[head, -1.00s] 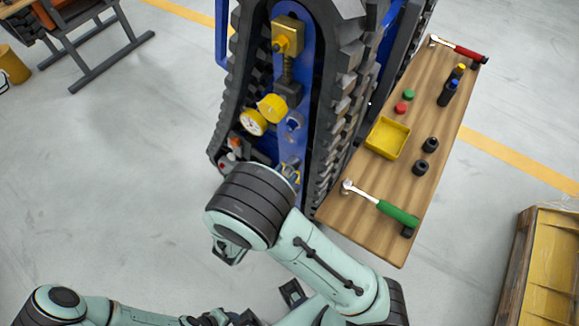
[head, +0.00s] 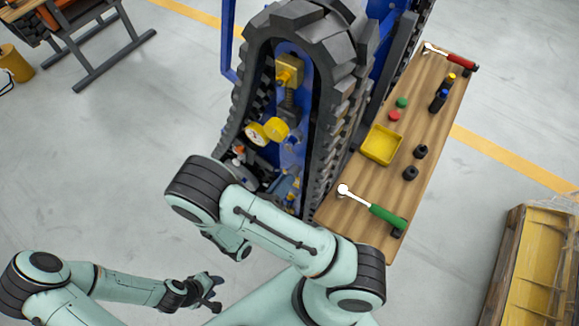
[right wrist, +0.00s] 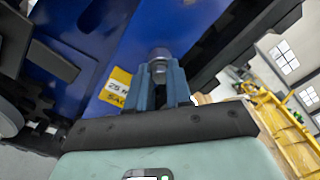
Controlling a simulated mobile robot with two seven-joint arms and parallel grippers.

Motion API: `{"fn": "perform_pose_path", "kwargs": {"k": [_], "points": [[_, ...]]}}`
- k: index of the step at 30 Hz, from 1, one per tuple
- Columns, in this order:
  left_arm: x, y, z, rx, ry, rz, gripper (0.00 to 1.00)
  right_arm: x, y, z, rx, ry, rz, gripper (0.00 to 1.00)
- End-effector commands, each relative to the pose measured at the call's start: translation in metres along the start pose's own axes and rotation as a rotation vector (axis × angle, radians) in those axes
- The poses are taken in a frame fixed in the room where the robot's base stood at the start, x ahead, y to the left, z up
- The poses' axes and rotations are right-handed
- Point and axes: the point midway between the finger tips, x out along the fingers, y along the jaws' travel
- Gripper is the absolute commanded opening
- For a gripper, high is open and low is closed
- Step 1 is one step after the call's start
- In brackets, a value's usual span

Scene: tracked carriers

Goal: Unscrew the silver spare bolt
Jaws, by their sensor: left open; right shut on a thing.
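In the right wrist view a silver bolt (right wrist: 159,53) with a rounded end shows against the blue frame of the tracked carrier. My right gripper (right wrist: 161,70) is shut on it, one blue-grey finger on each side. Most of the bolt is hidden between the fingers. My left gripper (head: 209,294) is open and empty over the floor at the lower middle, well apart from the carrier.
The carrier's track (head: 335,115) surrounds a blue plate with a yellow block (head: 289,70) and a gauge (head: 255,134). The wooden bench (head: 400,200) at right bears a yellow tray (head: 381,145), a green-handled ratchet (head: 385,216) and a red-handled one (head: 455,60).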

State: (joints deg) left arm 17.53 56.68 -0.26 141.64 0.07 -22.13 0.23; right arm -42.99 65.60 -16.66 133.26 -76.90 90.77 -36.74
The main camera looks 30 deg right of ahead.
Motion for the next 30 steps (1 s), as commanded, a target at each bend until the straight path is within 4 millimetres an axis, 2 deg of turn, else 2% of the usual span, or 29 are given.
{"fn": "perform_pose_path", "kwargs": {"k": [1,3,12,14,18,30], "points": [[0.0053,-0.0046,0.0078,-0.004,-0.011,-0.003,0.43,-0.001,0.0024,-0.0014,-0.024,-0.012,0.006,0.0],[0.0068,-0.0059,0.0102,-0.005,-0.014,-0.005,0.43,-0.0015,0.0033,-0.0024,-0.046,-0.014,0.009,0.0],[0.0074,-0.0067,0.0113,-0.006,-0.016,-0.005,0.43,-0.0027,0.0029,-0.0061,-0.073,-0.007,0.009,0.0],[0.0075,-0.0067,0.0113,-0.006,-0.016,-0.005,0.43,-0.0027,0.003,-0.0063,-0.125,-0.006,0.01,0.0],[0.0077,-0.0068,0.0115,-0.006,-0.016,-0.005,0.43,-0.0032,0.0032,-0.0068,-0.337,-0.007,0.01,0.0],[0.0074,-0.0067,0.0113,-0.006,-0.015,-0.005,0.43,-0.0065,0.0026,-0.0065,-0.553,-0.007,0.007,0.0]]}}
